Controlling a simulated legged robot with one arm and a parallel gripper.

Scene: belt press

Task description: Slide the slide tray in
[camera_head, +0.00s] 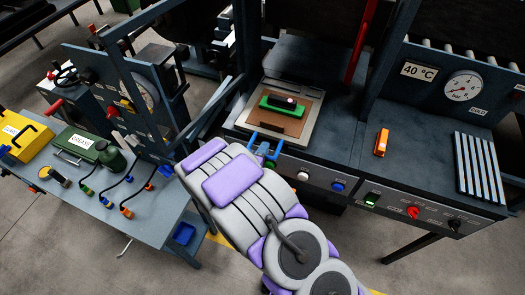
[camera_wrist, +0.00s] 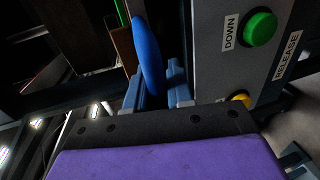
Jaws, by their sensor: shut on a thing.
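The slide tray (camera_head: 313,122) is a pale metal plate at the front of the press bed, in the middle of the head view. A brown board lies on it, with a green block (camera_head: 268,102) and a dark piece on top. A blue handle (camera_head: 256,134) stands at the tray's front edge; it shows as an upright blue bar in the wrist view (camera_wrist: 148,55). My gripper (camera_head: 263,152) is at this handle, its fingers (camera_wrist: 158,90) shut on it. My arm reaches in from below. The fingers' contact is partly hidden in the head view.
A green DOWN button (camera_wrist: 258,27) and a yellow button (camera_wrist: 240,97) sit close to the right of my gripper in the wrist view. An orange object (camera_head: 381,142) lies on the right bench. A side table (camera_head: 130,205) with a toolbox and cables stands left.

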